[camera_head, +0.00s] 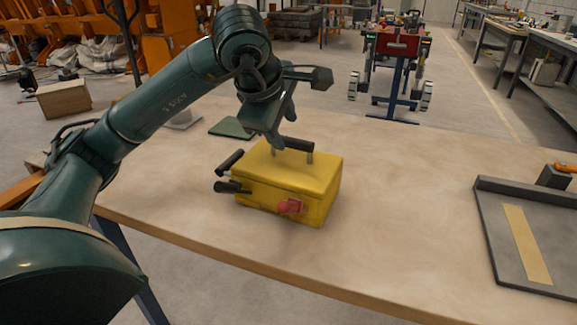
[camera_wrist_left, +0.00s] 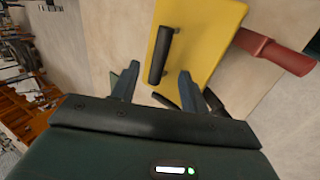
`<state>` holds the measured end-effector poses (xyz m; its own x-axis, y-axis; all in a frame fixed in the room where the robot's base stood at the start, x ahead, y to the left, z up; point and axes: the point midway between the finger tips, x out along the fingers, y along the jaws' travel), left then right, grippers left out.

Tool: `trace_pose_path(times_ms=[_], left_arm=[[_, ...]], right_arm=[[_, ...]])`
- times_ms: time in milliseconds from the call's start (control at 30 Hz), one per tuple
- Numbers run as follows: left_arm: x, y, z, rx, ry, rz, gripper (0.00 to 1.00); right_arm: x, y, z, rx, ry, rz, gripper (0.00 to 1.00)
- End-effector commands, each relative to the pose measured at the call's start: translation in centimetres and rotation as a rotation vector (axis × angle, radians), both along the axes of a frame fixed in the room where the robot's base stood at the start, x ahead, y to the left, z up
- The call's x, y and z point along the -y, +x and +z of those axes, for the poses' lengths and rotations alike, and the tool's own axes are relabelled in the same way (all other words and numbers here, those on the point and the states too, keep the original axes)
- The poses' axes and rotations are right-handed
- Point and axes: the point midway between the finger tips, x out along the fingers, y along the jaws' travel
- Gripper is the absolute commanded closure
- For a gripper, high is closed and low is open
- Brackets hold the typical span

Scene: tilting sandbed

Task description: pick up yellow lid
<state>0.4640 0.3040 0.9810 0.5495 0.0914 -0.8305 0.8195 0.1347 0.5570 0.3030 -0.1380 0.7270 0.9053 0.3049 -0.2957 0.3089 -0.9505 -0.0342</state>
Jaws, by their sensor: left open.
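The yellow lid (camera_head: 290,168) sits on top of the yellow box (camera_head: 285,205), with a black bar handle (camera_head: 298,144) on two posts. My left gripper (camera_head: 284,136) is open, pointing down at the handle's left end. In the left wrist view, the yellow lid (camera_wrist_left: 205,40) lies ahead of the left gripper (camera_wrist_left: 158,73). The black handle (camera_wrist_left: 161,55) shows between the two fingertips, lengthwise. I cannot tell whether the fingers are level with the handle or above it. My right gripper is not in view.
A dark green plate (camera_head: 232,128) lies behind the box. A grey tray (camera_head: 500,235) is at the right. The table (camera_head: 410,190) between is clear.

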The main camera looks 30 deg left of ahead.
Motion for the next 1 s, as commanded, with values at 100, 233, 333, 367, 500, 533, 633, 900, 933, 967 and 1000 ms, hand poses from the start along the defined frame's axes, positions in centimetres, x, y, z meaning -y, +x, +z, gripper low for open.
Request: trace_pose_path(times_ms=[100,233,333,367,500,533,633,900,933,967,1000], left_arm=[[0.3,1.2,-1.8,-0.005,-0.002,-0.002,0.55],[0.1,2.1,-3.1,-0.004,-0.001,-0.001,0.55],[0.0,2.4,-3.4,-0.002,0.000,-0.001,0.55],[0.0,2.4,-3.4,-0.001,0.000,-0.001,0.55],[0.0,2.4,-3.4,-0.001,0.000,-0.001,0.55],[0.0,2.4,-3.4,-0.001,0.000,-0.001,0.55],[0.0,2.4,-3.4,-0.001,0.000,-0.001,0.62],[0.0,2.4,-3.4,-0.001,0.000,-0.001,0.84],[0.0,2.4,-3.4,-0.001,0.000,-0.001,0.87],[0.0,2.4,-3.4,-0.001,0.000,-0.001,0.89],[0.0,2.4,-3.4,-0.001,0.000,-0.001,0.93]], right_arm=[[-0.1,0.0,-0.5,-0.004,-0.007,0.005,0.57],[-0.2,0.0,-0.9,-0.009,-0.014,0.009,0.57],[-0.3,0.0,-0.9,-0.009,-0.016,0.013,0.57],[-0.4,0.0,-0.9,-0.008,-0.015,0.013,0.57],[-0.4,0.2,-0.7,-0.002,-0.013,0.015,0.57],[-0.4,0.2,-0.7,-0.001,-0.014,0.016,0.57],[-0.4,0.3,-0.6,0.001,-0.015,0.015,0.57],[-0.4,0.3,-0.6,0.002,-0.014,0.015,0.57],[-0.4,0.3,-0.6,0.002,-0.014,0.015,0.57],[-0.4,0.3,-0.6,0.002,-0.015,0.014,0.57],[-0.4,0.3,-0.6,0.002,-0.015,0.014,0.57]])
